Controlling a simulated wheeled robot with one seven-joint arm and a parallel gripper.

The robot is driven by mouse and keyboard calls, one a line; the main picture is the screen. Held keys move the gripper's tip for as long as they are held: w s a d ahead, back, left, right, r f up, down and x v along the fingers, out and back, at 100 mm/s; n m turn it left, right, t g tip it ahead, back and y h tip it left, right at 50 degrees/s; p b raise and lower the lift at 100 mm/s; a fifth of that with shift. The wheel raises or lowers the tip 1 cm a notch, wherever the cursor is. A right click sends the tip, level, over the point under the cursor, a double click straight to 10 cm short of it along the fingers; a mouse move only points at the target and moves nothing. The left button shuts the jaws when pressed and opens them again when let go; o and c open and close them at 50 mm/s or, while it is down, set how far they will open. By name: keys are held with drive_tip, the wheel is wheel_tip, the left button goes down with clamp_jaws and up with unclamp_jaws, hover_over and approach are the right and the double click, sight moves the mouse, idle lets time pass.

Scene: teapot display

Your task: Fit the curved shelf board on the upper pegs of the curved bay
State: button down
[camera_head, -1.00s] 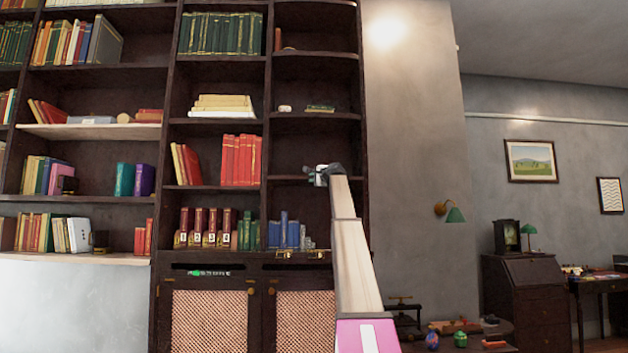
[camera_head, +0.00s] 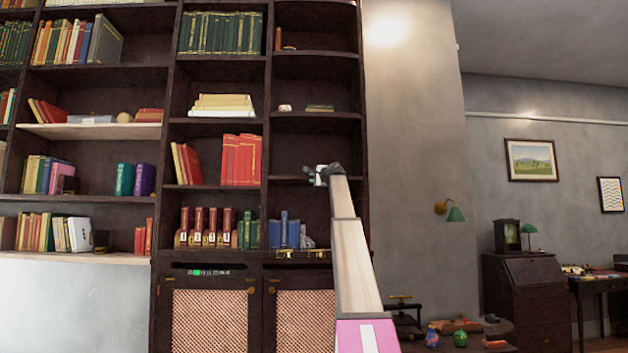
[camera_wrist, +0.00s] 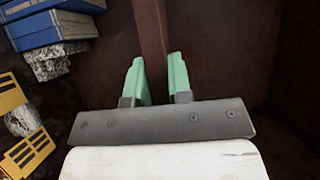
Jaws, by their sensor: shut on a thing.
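The curved shelf board (camera_head: 289,181) shows as a thin dark, level edge in the right-hand curved bay (camera_head: 364,140), above the blue books. My gripper (camera_head: 316,176) is at its right front part, with my arm reaching up from below. In the wrist view, my gripper's two green fingers (camera_wrist: 157,62) are shut on the reddish-brown board (camera_wrist: 152,28), which runs edge-on away between them. The pegs cannot be made out in either view. Whether the board rests on them or hangs just clear, I cannot tell.
Blue books (camera_head: 284,233) stand at the bottom of the bay; they also show at the left of the wrist view (camera_wrist: 50,28), near yellow metal pieces (camera_wrist: 20,150). A fixed shelf (camera_head: 315,115) with small items lies above.

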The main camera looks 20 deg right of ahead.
drive_tip(key=shift+w+d+r, duration=0.1)
drive_tip(key=shift+w+d, duration=0.05)
drive_tip(key=shift+w, duration=0.4)
drive_tip(key=c, duration=1)
unclamp_jaws()
drive_tip(key=shift+o, duration=0.2)
drive_tip(key=v, duration=1)
drive_tip(key=shift+s, duration=0.4)
drive_tip(key=shift+d, duration=0.1)
